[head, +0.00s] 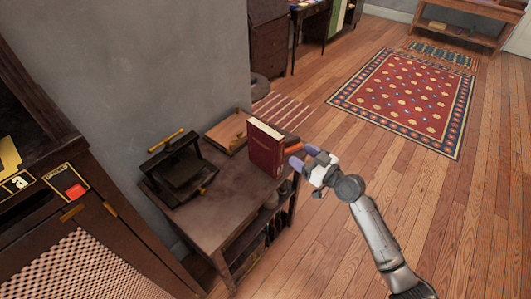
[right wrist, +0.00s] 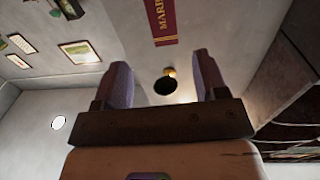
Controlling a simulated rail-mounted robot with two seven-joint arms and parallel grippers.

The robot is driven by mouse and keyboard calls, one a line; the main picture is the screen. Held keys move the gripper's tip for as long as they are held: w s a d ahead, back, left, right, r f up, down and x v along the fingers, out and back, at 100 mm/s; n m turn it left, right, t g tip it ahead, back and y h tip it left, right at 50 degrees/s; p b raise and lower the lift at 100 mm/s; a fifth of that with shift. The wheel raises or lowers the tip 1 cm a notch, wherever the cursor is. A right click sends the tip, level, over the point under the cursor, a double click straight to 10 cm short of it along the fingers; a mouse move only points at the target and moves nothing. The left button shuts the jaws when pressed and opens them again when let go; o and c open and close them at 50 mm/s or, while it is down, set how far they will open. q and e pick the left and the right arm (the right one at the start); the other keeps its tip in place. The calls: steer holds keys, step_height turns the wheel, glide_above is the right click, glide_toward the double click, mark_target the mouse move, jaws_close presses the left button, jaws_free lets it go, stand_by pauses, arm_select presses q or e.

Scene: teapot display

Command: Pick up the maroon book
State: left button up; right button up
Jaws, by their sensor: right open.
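The maroon book (head: 263,152) stands upright near the right end of a small dark wooden table (head: 215,205). My right gripper (head: 297,156) is open, just to the right of the book in the head view, with its purple fingers toward it. In the right wrist view the maroon book's lettered spine (right wrist: 162,20) shows at the top, beyond and between the two open fingers (right wrist: 163,72). No contact between fingers and book is clear. My left gripper is in neither view.
Lower shelves (head: 265,225) hold more items. A dark cabinet (head: 75,235) stands at left. The wooden floor (head: 430,205) at right is open, with a patterned rug (head: 408,97).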

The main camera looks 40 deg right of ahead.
mark_target(274, 140)
steer(key=w, duration=0.3)
steer(key=w+a, duration=0.1)
steer(key=w, duration=0.1)
steer(key=shift+w, duration=0.15)
steer(key=shift+w+a+f+b, duration=0.1)
steer(key=shift+w+a+b, duration=0.15)
steer(key=shift+w, duration=0.6)
steer(key=shift+w+a+b, duration=0.2)
steer(key=shift+w, duration=0.6)
steer(key=shift+w+a+f+b, duration=0.1)
steer(key=shift+w+a+b, duration=0.15)
steer(key=shift+w, duration=1.15)
steer(key=c, duration=0.7)
steer(key=shift+r, duration=0.1)
steer(key=c, duration=0.5)
jaws_close()
